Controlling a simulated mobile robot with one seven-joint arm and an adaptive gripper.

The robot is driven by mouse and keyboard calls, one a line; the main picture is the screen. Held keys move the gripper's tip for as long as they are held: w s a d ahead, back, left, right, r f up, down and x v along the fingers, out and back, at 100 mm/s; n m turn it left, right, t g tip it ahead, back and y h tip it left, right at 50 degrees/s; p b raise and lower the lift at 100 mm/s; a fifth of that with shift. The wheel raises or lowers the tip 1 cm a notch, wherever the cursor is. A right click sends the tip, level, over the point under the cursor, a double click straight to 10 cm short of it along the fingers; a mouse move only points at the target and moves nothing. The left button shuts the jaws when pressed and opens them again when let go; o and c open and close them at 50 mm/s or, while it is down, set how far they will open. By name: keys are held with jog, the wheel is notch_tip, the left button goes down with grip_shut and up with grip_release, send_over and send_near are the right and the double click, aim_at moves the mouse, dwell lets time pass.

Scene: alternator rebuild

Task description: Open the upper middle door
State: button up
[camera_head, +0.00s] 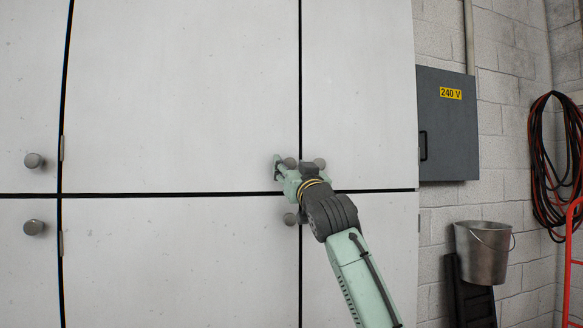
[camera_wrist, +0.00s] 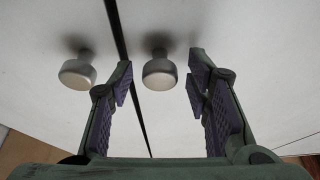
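The upper middle door (camera_head: 180,90) is a pale grey cabinet door and is shut. Its round grey knob (camera_head: 290,163) sits at its lower right corner. My gripper (camera_head: 289,168) is at this knob. The neighbouring upper right door's knob (camera_wrist: 77,72) lies outside the fingers, left in the wrist view. It also shows in the head view (camera_head: 319,163).
The upper right door (camera_head: 360,90) and lower middle door (camera_head: 180,260) are shut; the lower middle knob (camera_head: 290,218) is just below my gripper. A grey electrical box (camera_head: 447,135), a bucket (camera_head: 482,255) and coiled cables (camera_head: 540,170) are on the right.

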grip_shut()
dwell(0.3)
dwell(0.3)
